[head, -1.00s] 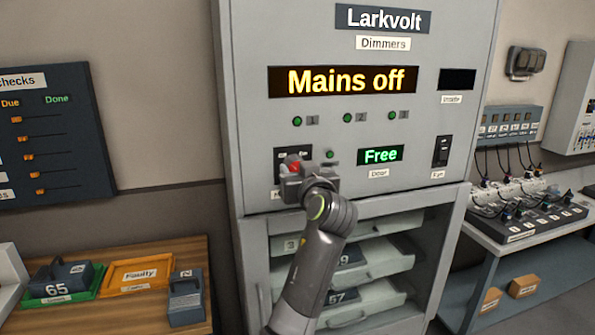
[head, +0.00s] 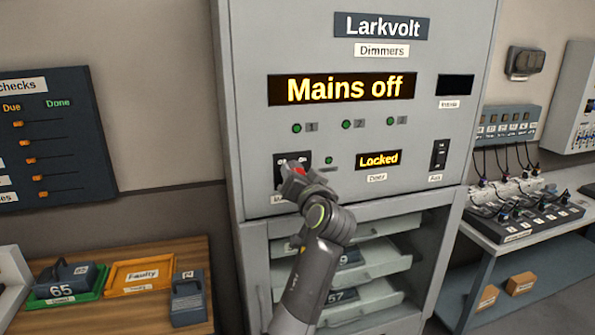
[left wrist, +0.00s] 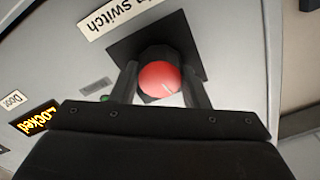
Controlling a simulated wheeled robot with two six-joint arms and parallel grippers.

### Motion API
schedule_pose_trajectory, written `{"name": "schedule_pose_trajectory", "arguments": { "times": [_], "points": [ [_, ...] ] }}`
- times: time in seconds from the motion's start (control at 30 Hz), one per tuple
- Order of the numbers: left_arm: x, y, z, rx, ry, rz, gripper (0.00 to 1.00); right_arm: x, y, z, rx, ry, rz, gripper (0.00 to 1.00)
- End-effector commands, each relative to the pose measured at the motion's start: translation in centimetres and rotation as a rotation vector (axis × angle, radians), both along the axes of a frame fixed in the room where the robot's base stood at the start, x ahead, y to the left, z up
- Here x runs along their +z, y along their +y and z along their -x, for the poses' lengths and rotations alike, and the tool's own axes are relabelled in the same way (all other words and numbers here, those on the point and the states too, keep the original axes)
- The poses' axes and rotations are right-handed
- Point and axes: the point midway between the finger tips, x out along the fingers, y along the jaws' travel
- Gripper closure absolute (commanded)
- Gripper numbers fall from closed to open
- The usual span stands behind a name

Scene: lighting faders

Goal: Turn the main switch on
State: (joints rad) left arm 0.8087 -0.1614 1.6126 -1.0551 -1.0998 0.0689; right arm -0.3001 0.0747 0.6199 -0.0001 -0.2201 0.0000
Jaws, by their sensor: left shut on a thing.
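The main switch has a red knob (head: 299,171) on a dark plate (head: 282,158), low on the front of the grey Larkvolt dimmer cabinet (head: 240,120). My left gripper (head: 297,174) is at this switch. In the left wrist view the round red knob (left wrist: 160,78) sits between the two fingers, and my left gripper (left wrist: 160,88) is shut on it. The main display (head: 341,88) reads "Mains off". The door display (head: 378,160) reads "Locked". My gripper hides part of the switch plate and its label. My right gripper is not in view.
Open shelves with pale drawers (head: 385,262) lie below the panel. A black rocker switch (head: 439,155) is at the right. A wooden bench (head: 150,255) with trays stands at the left, and a bench with cables and plugs (head: 520,215) at the right.

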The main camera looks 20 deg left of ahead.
Motion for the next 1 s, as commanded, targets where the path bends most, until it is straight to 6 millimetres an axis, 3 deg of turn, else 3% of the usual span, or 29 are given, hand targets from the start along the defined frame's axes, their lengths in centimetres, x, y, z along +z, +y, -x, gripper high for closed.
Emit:
{"name": "schedule_pose_trajectory", "arguments": {
  "times": [1.0],
  "points": [
    [0.3, 0.0, 0.0, 0.001, 0.504, -0.744, 0.81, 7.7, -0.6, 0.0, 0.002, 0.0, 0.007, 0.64]
  ]
}}
